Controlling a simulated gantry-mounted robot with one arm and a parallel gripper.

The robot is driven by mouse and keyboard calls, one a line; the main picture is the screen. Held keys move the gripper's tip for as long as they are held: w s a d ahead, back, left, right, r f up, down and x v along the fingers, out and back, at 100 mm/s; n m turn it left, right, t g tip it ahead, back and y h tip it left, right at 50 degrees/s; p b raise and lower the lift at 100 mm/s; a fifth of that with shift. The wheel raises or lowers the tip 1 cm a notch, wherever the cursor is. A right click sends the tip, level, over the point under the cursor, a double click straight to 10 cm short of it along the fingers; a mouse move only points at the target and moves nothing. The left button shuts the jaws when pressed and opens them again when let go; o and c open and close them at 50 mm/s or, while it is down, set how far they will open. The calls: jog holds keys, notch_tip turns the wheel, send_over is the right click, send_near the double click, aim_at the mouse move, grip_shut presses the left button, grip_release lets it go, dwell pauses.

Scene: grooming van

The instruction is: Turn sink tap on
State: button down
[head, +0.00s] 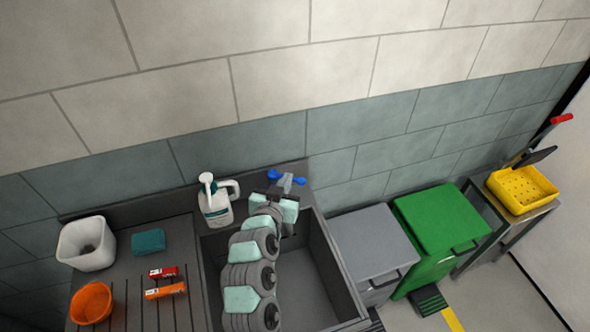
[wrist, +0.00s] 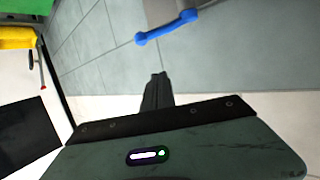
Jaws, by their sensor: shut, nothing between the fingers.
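The sink tap has a blue handle (head: 287,178) at the back of the sink (head: 322,262), close to the wall. In the head view my arm reaches over the sink towards the tap and hides my fingers and the tap's lower part.
A white jug bottle (head: 216,205) stands left of the tap. On the left drainboard are a white bin (head: 87,244), a teal sponge (head: 148,242), an orange bowl (head: 92,303) and small red and orange boxes. Grey and green bins (head: 440,218) and a yellow basket (head: 522,190) stand right.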

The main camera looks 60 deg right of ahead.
jog(key=p+x, duration=0.1)
jog(key=x, duration=0.8)
jog(key=shift+w, duration=0.1)
jog(key=f, duration=0.1)
jog(key=a+f, duration=0.1)
jog(key=f, duration=0.1)
jog(key=shift+a+f+p, duration=0.25)
jog(key=shift+a+p, duration=0.1)
jog(key=shift+a, duration=0.05)
jog(key=shift+f+b, duration=0.25)
jog(key=shift+b, duration=1.05)
